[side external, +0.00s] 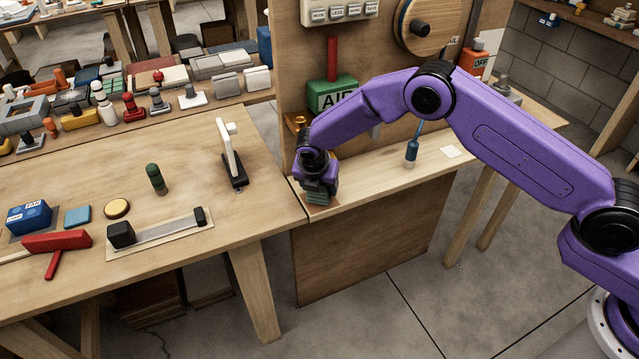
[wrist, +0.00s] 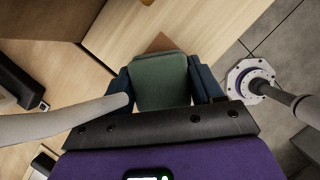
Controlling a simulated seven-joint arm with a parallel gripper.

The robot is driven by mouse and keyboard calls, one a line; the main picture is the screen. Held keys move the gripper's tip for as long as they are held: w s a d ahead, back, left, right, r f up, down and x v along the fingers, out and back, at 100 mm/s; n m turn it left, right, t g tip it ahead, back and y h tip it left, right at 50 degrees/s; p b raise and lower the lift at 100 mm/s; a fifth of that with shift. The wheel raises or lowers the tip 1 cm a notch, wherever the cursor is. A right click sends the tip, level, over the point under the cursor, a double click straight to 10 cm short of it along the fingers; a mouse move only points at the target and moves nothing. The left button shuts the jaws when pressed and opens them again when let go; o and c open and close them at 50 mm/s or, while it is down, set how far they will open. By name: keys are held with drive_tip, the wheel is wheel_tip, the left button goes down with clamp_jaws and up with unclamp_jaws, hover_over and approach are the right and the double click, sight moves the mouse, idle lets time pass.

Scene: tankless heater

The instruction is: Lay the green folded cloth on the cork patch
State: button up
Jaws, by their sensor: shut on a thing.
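The green folded cloth (wrist: 160,80) is a thick green block between the two dark blue fingers of my gripper (wrist: 163,88) in the wrist view. In the side view, my gripper (side external: 317,183) points down at the near left corner of the right-hand wooden shelf, with the cloth (side external: 318,198) low between its fingers. The brown cork patch (wrist: 159,42) shows as a corner just past the cloth in the wrist view; the cloth and gripper hide most of it. The cloth is over or on the patch; I cannot tell whether they touch.
A green AIR box (side external: 333,93) stands behind my gripper. A white upright piece on a black base (side external: 235,170) stands to the left on the workbench (side external: 190,255).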

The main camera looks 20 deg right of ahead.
drive_tip(key=shift+f, duration=0.5)
idle(0.4)
drive_tip(key=o, duration=1.3)
drive_tip(key=shift+o, duration=0.2)
drive_tip(key=shift+r, duration=0.1)
drive_tip(key=v, duration=1.7)
drive_tip(key=shift+a+r, duration=0.1)
drive_tip(key=shift+a, duration=0.05)
